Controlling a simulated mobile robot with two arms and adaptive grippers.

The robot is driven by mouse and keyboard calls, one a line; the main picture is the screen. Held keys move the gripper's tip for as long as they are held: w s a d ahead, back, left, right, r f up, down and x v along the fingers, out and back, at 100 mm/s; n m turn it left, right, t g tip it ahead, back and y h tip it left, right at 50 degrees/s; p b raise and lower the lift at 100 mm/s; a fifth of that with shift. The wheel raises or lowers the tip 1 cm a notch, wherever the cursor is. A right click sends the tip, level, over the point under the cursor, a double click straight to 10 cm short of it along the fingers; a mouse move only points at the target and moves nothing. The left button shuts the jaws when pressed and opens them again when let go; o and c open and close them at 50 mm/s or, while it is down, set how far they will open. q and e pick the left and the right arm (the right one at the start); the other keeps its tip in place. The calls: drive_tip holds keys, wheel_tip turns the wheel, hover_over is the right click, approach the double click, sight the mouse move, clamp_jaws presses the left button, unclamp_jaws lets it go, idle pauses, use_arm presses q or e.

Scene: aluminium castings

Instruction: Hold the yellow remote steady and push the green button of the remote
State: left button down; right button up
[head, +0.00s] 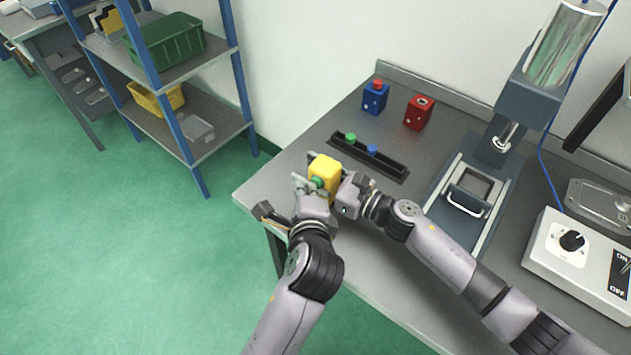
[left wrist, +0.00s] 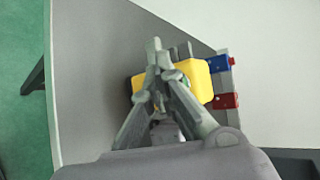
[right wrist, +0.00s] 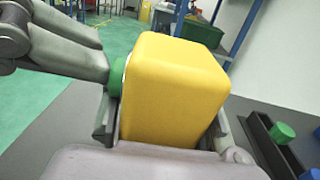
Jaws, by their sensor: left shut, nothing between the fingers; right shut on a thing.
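The yellow remote (head: 325,168) is a rounded block held above the near left part of the grey bench. My right gripper (head: 334,180) is shut on it, with a finger on either side in the right wrist view. The remote's green button (right wrist: 115,77) sticks out of its left face there. My left gripper (head: 308,185) is shut and empty, its fingers (left wrist: 157,60) together in front of the remote. In the right wrist view its tip is at the green button and appears to touch it. I cannot tell whether the button is pressed in.
A black holder (head: 385,164) with a green and a blue knob lies behind the remote. A blue box (head: 375,99) with a red button and a red box (head: 418,113) stand farther back. A press (head: 490,150) and a white control box (head: 570,262) are to the right.

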use_arm(q)
drive_tip(key=shift+w+d+r, duration=0.15)
drive_tip(key=shift+w+d, duration=0.1)
drive_tip(key=shift+w, duration=0.2)
idle(0.4)
drive_tip(key=shift+s, duration=0.1)
drive_tip(key=shift+s+a, duration=0.5)
drive_tip(key=shift+s, duration=0.3)
drive_tip(key=s+a, duration=0.1)
drive_tip(key=s, duration=0.1)
drive_tip(key=s+a, duration=0.1)
drive_tip(key=s, duration=0.1)
drive_tip(key=shift+s+a, duration=0.1)
drive_tip(key=shift+a, duration=0.25)
idle(0.4)
use_arm(e)
drive_tip(key=o, duration=1.4)
drive_tip(key=shift+c, duration=0.2)
